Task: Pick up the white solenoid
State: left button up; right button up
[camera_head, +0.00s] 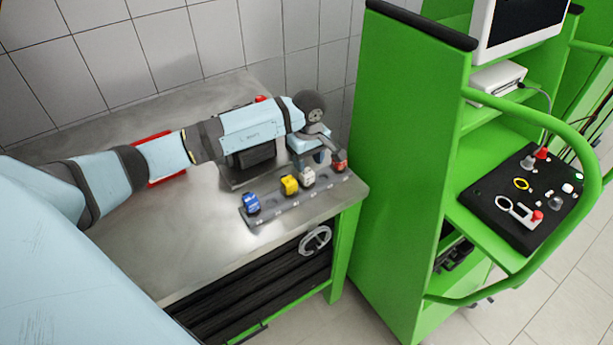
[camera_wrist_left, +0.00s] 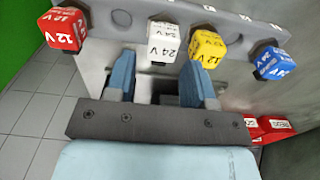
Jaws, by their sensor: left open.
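The white solenoid (camera_head: 308,176) stands on a grey rack in the head view, between the yellow solenoid (camera_head: 289,184) and the red solenoid (camera_head: 339,165). In the wrist view the white solenoid (camera_wrist_left: 163,40), marked 24 V, lies just beyond the gap between my left fingers. My left gripper (camera_head: 322,158) is open and empty, close to the white solenoid on its wall side. In the wrist view its blue fingers (camera_wrist_left: 158,62) point at the row. The right fingertip lies near the yellow solenoid (camera_wrist_left: 207,48); contact cannot be told. My right gripper is not in view.
The blue solenoid (camera_head: 251,203) stands at the left end of the rack (camera_head: 272,215). A black block stands behind the row. A green frame (camera_head: 400,150) rises right of the table. The table's front left (camera_head: 170,255) is clear.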

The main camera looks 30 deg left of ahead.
aim_at(306, 171)
pick_arm(q)
jog(key=shift+f, duration=0.65)
jog(key=f, duration=0.1)
jog(key=f+p, duration=0.1)
jog(key=f, duration=0.1)
jog(key=f+p, duration=0.1)
jog(key=shift+a+f, duration=0.15)
jog(key=shift+a, duration=0.2)
jog(key=shift+f, duration=0.45)
jog(key=c, duration=0.6)
